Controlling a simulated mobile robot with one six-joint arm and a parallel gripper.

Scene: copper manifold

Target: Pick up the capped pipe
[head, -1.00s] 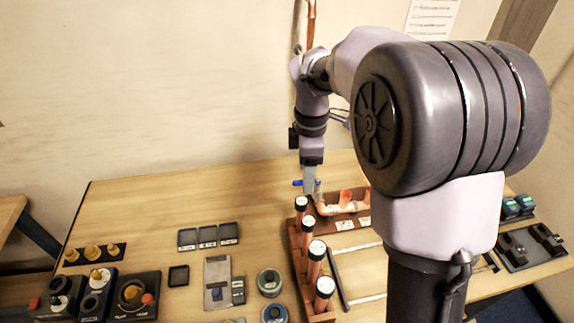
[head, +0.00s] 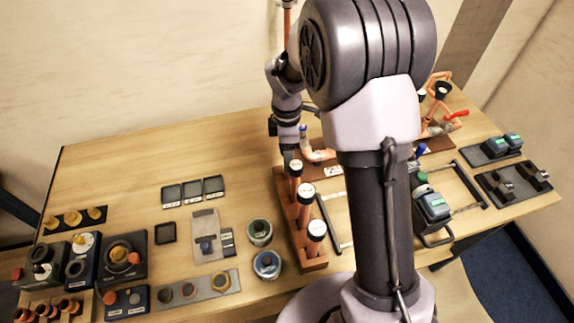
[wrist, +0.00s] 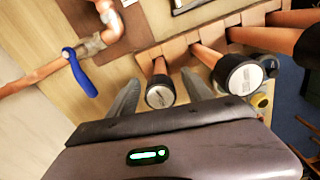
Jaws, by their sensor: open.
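A wooden rack (head: 283,210) holds a row of upright copper pipes with white-topped dark caps. In the head view, three caps show, the nearest capped pipe (head: 316,230) at the front. In the wrist view, one capped pipe (wrist: 160,93) stands between the two fingers of my gripper (wrist: 160,80). The fingers are open, one on each side, with gaps visible beside the pipe. A second capped pipe (wrist: 239,74) stands just right of the right finger.
A copper pipe with a blue valve lever (wrist: 80,73) lies left of the fingers in the wrist view. The table's back left is clear.

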